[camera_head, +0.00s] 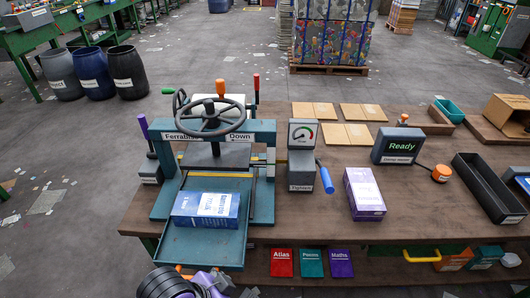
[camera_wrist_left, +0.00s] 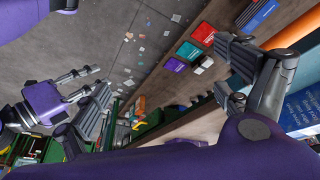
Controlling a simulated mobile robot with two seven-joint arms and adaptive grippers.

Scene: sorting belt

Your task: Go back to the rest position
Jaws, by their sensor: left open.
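My left gripper (camera_wrist_left: 165,88) is open and empty in the left wrist view, its two dark fingers wide apart with the floor and bench edge beyond them. In the head view only purple and dark parts of an arm of mine show at the bottom left, in front of the press tray; no fingertips are clear there. A purple hand with slim grey fingers, which looks like my right gripper (camera_wrist_left: 92,82), shows at the left of the left wrist view; its opening is unclear.
A blue box (camera_head: 190,210) lies on the press's teal tray (camera_head: 200,247). A purple box (camera_head: 363,200), a dark bin (camera_head: 485,183) and a Ready display (camera_head: 398,146) are on the brown bench (camera_head: 310,222). Red, teal and purple books (camera_head: 282,263) are below the front edge.

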